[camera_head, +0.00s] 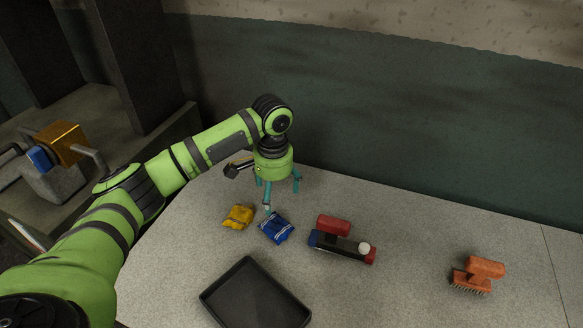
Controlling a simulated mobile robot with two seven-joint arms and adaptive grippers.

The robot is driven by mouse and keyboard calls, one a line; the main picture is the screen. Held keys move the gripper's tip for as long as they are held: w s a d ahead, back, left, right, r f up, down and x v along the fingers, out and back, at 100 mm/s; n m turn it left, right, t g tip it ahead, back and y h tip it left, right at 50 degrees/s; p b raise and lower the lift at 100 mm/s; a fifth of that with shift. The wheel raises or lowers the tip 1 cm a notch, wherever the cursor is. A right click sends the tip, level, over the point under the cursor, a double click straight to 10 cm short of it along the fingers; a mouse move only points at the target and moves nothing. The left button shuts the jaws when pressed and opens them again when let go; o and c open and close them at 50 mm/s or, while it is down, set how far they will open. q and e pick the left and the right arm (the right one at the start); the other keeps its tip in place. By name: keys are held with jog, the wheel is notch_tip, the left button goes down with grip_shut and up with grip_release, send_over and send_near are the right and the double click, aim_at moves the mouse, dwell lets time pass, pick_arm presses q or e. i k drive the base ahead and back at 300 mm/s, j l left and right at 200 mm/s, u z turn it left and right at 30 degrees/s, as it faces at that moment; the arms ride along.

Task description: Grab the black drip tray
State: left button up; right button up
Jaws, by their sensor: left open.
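The black drip tray (256,296) is a shallow, empty rectangular tray at the bottom middle of the head view. It lies flat on the grey table, turned at an angle. My left gripper (268,205) has teal fingers and points down at the table, well behind the tray and apart from it. Its fingers are spread open and nothing shows between them. My right gripper is not in view.
Between gripper and tray lie a yellow packet (239,216) and a blue packet (276,228). A red cylinder (333,225) and a dark bar-shaped item (340,245) lie right of them. An orange brush (470,281) lies far right. The table is clear right of the tray.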

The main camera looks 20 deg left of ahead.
aim_at(247, 295)
jog(key=k, duration=1.5)
